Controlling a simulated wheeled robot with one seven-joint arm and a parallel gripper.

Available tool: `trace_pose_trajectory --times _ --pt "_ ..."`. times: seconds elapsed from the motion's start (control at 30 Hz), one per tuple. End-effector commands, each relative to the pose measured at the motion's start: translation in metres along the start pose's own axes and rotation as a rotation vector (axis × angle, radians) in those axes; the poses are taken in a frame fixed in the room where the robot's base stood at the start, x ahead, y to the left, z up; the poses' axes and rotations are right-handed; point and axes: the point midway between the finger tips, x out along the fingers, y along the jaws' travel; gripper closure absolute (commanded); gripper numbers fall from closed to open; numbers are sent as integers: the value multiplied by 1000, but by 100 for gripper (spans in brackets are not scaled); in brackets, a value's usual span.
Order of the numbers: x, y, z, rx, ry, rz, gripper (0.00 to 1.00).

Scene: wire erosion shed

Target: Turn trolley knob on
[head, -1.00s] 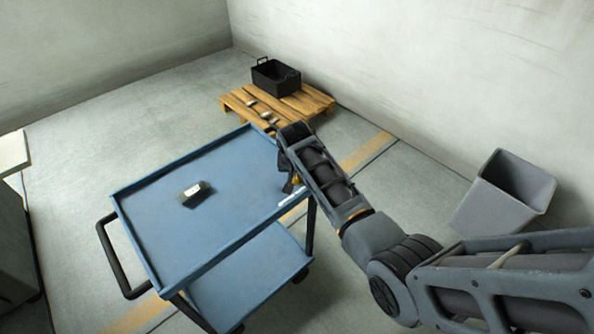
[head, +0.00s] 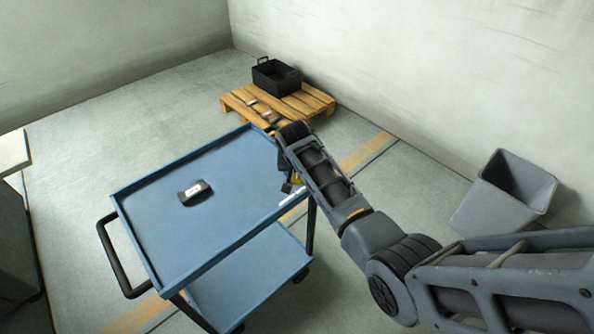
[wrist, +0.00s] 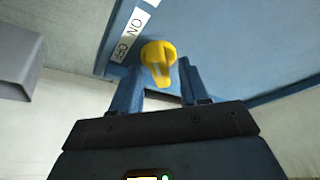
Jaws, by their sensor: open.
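The trolley (head: 225,180) is blue with two shelves and stands in the middle of the head view. Its knob is yellow and shows in the wrist view (wrist: 158,56), on the blue surface beside a white label (wrist: 126,38) with black lettering that includes "ON". My gripper (wrist: 158,82) is open, with one finger on each side of the knob. I cannot tell whether the fingers touch it. In the head view my gripper (head: 291,184) is at the trolley's right end, mostly hidden by my arm, with a bit of yellow beside it.
A small black device (head: 195,193) with a white label lies on the trolley's top shelf. A wooden pallet (head: 312,99) with a black crate (head: 274,77) and several small pieces stands behind. A grey bin (head: 505,193) stands at the right wall. The floor between is clear.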

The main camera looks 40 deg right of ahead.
Motion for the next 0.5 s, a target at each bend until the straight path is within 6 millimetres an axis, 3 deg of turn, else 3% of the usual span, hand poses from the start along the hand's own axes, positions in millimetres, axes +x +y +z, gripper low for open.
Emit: trace_pose_trajectory --times 0.23,0.5 --pt "-10 -1 0 -1 2 -1 55" --pt "-49 0 0 0 3 -2 55"
